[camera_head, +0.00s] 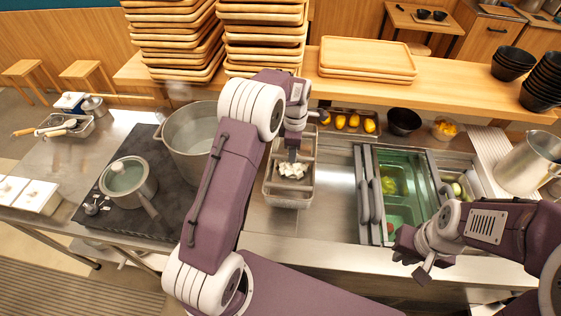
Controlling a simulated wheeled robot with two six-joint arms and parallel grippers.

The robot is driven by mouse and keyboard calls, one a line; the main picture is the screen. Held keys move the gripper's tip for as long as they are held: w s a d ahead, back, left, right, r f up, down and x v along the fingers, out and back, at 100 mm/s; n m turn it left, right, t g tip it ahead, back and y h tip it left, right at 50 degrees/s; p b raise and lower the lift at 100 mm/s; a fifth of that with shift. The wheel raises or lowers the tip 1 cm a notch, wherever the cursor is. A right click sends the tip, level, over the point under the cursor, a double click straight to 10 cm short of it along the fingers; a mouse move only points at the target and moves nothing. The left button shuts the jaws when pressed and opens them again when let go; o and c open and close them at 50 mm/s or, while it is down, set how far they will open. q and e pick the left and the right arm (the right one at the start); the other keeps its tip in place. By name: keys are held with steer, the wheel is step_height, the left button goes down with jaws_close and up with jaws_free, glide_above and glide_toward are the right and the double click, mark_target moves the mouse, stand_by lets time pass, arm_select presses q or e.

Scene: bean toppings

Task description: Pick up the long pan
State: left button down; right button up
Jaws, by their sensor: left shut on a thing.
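The long pan (288,202) is a narrow rectangular metal pan with white cubes in its front part, on the steel counter near the middle of the head view. My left gripper (293,156) points down over the middle of the pan and is shut on it, just behind the white cubes. The exact contact is small and partly hidden by my wrist. I cannot tell whether the pan is lifted off the counter. My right gripper (412,262) is open and empty, low at the front edge of the green-lidded cold well.
A large pot (193,135) and a lidded saucepan (128,182) stand on the dark stove at left. The cold well (400,215) lies to the right of the pan. A tray of yellow items (352,122) sits behind. Bare steel counter (325,205) lies right of the pan.

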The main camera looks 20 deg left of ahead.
arm_select(q)
steer(key=w+d+r, duration=0.3)
steer(key=d+r, duration=0.1)
steer(key=d, duration=0.1)
steer(key=shift+d, duration=0.35)
